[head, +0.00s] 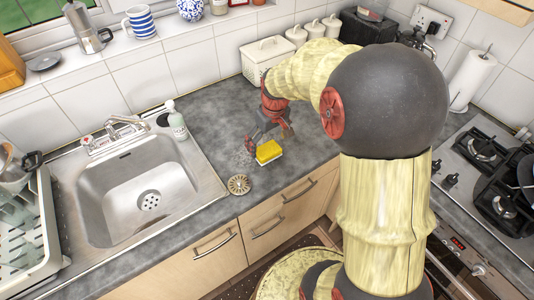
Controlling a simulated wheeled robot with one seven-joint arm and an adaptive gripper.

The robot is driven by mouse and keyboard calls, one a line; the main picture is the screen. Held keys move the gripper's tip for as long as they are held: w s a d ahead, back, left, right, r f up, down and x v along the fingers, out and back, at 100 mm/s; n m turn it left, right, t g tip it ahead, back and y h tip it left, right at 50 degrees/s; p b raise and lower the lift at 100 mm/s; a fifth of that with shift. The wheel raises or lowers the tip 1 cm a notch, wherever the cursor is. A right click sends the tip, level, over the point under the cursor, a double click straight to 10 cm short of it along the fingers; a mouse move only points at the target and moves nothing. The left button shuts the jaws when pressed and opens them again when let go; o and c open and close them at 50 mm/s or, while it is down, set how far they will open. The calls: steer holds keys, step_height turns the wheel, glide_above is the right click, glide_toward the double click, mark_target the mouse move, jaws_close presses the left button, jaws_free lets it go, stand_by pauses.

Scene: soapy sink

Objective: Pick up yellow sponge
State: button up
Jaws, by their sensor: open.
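A yellow sponge (268,152) with a dark layer along its lower left side lies on the grey counter (215,115), right of the sink. My gripper (266,143) is directly above and behind the sponge, pointing down with its red and grey fingers apart. One finger is to the sponge's left and the other is behind it to the right. The view does not show clearly whether the fingers touch the sponge. My arm comes in from the right.
A round brush or strainer (239,185) lies near the counter's front edge. The sink (140,195) has a soap bottle (176,121) at its back right corner. The gas hob (487,155) is at the right.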

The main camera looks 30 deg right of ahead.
mark_target(267, 149)
step_height(267, 149, down, 4)
steer(key=shift+w+f+b, duration=0.1)
steer(key=shift+w+b, duration=0.05)
steer(key=shift+b, duration=0.5)
steer(key=shift+c, duration=1.1)
steer(key=c, duration=0.7)
